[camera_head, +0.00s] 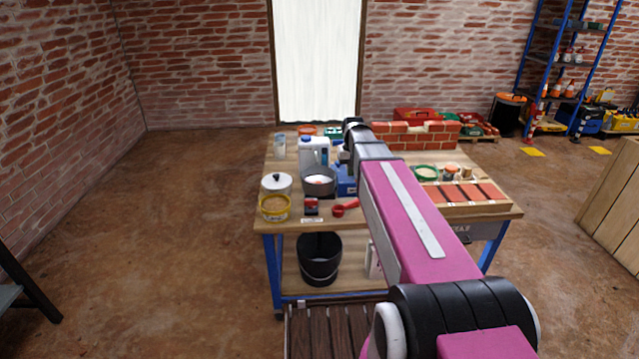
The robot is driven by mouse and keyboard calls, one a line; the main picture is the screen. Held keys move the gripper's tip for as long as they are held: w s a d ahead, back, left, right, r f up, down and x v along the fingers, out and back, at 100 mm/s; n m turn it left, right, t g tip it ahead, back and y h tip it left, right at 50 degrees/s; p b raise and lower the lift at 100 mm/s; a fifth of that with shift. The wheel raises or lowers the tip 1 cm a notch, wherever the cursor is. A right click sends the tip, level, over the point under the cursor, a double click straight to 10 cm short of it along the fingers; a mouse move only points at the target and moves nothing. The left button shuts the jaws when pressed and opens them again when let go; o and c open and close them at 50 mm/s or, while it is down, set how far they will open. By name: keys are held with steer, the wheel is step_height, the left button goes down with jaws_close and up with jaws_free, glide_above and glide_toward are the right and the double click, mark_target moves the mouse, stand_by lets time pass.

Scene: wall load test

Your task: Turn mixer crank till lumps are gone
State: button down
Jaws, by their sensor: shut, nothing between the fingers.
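A grey pot (320,188) with pale contents stands on the workbench (284,224); I cannot tell whether there are lumps in it. A crank is not clearly visible; it may be hidden by my arm. My gripper (344,158) is at the end of my pink arm, just right of and behind the pot as pictured. It is small and partly hidden by my wrist. It is shut and holds nothing.
A red scoop (345,207), a yellow tub (275,207) and a white lidded pot (276,184) are near the front edge. A white jug (313,152) stands behind the grey pot. A brick wall piece (415,136) is at back right. A black bucket (319,260) sits below.

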steer(key=shift+r, duration=0.15)
step_height(320, 180, up, 7)
stand_by(1.0)
